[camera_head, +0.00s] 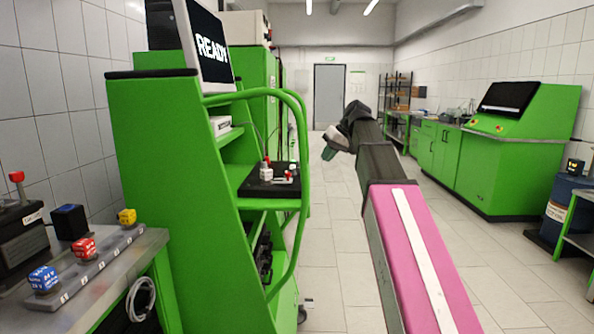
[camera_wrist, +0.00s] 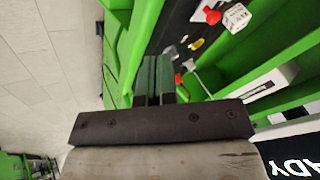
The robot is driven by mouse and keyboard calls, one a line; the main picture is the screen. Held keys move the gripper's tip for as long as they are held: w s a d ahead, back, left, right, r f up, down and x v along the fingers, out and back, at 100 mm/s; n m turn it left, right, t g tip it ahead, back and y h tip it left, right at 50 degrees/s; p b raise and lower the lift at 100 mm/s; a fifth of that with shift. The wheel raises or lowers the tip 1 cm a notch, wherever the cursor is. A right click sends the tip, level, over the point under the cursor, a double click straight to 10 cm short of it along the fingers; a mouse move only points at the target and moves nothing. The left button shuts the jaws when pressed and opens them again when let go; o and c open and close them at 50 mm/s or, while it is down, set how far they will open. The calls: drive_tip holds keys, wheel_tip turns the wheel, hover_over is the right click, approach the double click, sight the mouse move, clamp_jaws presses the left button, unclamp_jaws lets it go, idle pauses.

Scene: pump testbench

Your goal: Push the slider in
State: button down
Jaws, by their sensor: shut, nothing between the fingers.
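My gripper (camera_wrist: 155,62) is shut, its two dark green fingers side by side with nothing between them. In the head view my gripper (camera_head: 327,153) is at the end of my arm, in the air to the right of the green testbench (camera_head: 160,170) and apart from it. A black panel (camera_head: 262,189) sits on the bench's shelf with small red, white and metal parts on it. The black panel (camera_wrist: 188,32) also shows in the wrist view beyond the fingertips, with a red knob (camera_wrist: 212,15), a white block (camera_wrist: 236,16) and a yellow part (camera_wrist: 197,44). I cannot tell which part is the slider.
A curved green rail (camera_head: 300,190) runs along the bench's right side, between the panel and my arm. A screen reading READY (camera_head: 212,48) stands on top. A side table (camera_head: 75,308) with coloured cubes is at left. The floor aisle (camera_head: 345,270) is clear.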

drive_tip(key=r, duration=0.1)
drive_tip(key=a+r, duration=0.1)
drive_tip(key=r, duration=0.1)
drive_tip(key=shift+a+r+n, duration=0.2)
drive_tip(key=shift+r+n, duration=0.1)
drive_tip(key=shift+f, duration=0.1)
approach(286, 180)
drive_tip(key=w+d+f, duration=0.2)
drive_tip(key=w+f, duration=0.1)
drive_tip(key=shift+w+d+f, duration=0.15)
drive_tip(key=shift+d, duration=0.05)
drive_tip(key=a, duration=0.2)
drive_tip(key=s+f, duration=0.1)
drive_tip(key=shift+a, duration=0.4)
drive_tip(key=shift+s+a, duration=0.25)
drive_tip(key=shift+a, duration=0.35)
drive_tip(key=shift+w+a, duration=0.1)
drive_tip(key=shift+a, duration=1.75)
